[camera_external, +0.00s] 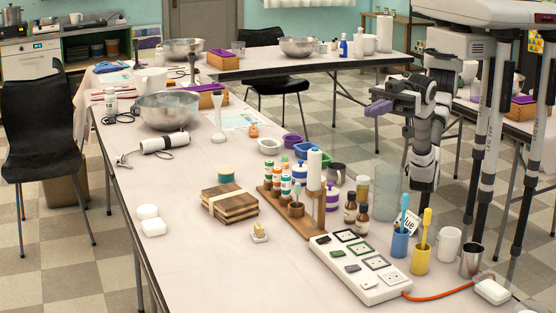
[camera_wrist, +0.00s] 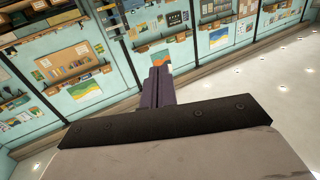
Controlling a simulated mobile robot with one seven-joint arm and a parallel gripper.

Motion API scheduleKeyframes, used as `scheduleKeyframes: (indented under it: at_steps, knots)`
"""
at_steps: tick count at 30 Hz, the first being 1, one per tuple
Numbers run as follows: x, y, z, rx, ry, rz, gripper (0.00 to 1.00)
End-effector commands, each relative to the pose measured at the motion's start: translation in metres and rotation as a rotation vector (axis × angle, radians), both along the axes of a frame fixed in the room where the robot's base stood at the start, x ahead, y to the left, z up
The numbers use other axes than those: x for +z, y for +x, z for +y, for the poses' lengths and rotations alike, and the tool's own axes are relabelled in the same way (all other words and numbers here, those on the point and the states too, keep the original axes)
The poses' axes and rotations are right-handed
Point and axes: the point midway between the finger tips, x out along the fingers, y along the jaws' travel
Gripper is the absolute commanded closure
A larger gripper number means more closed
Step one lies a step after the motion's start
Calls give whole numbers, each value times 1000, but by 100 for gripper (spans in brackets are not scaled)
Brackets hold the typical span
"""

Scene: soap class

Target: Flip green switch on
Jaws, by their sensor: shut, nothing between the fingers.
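A white power strip (camera_external: 361,270) lies at the near right of the table, with an orange cord running right from it. It has several sockets, some rimmed in black, green or white, with small switches beside them. A green-rimmed socket (camera_external: 361,248) sits near its middle; a small dark switch, perhaps with green, lies left of it. I cannot tell the switch's position. My gripper (camera_external: 378,107) is up in the air, well above and behind the strip, pointing left. Its purple fingers are together and empty. In the wrist view the shut fingers (camera_wrist: 161,87) point at a far wall; no strip shows.

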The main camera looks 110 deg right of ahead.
Motion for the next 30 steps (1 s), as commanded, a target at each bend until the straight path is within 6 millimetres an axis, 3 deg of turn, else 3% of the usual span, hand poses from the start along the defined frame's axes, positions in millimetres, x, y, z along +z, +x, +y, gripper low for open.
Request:
scheduleKeyframes:
  at_steps: [3, 6, 9, 13, 19, 30]
  knots:
    - [-51, 32, -15, -97, -60, 259, 100]
    - [-95, 44, -29, -173, -107, 484, 100]
    - [-133, 43, -39, -235, -150, 698, 100]
    - [-169, 30, -48, -295, -200, 929, 100]
    - [-194, 11, -54, -341, -245, 1128, 100]
    - [-198, 7, -55, -349, -255, 1161, 100]
